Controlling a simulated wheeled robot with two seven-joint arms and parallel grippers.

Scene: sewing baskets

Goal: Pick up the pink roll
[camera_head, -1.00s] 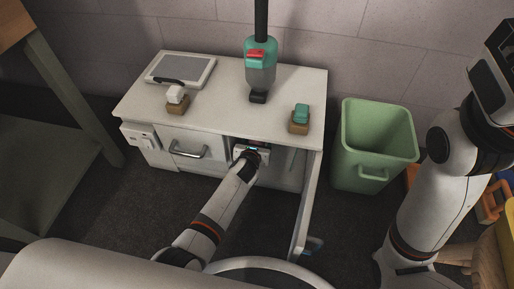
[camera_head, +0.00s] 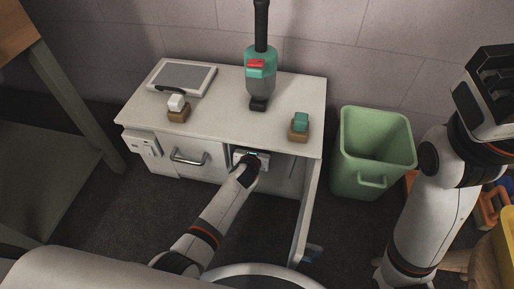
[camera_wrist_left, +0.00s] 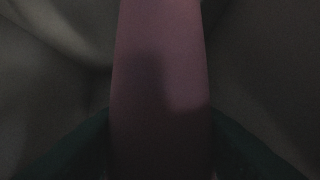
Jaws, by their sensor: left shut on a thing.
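The pink roll (camera_wrist_left: 160,60) fills the middle of the dark left wrist view as a long dull-pink band running top to bottom. My left gripper (camera_head: 252,157) reaches into the open compartment of the white cabinet (camera_head: 225,112), under its top. In the left wrist view its dark green fingers lie on both sides of the roll, shut on it. The head view does not show the roll; the cabinet and my arm hide it.
The cabinet door (camera_head: 306,205) stands open right of my left arm. A green bin (camera_head: 362,165) stands right of the cabinet. On the cabinet top are a grey-screened panel (camera_head: 185,77), a teal-and-grey device (camera_head: 260,88) and two small blocks (camera_head: 178,108) (camera_head: 299,127).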

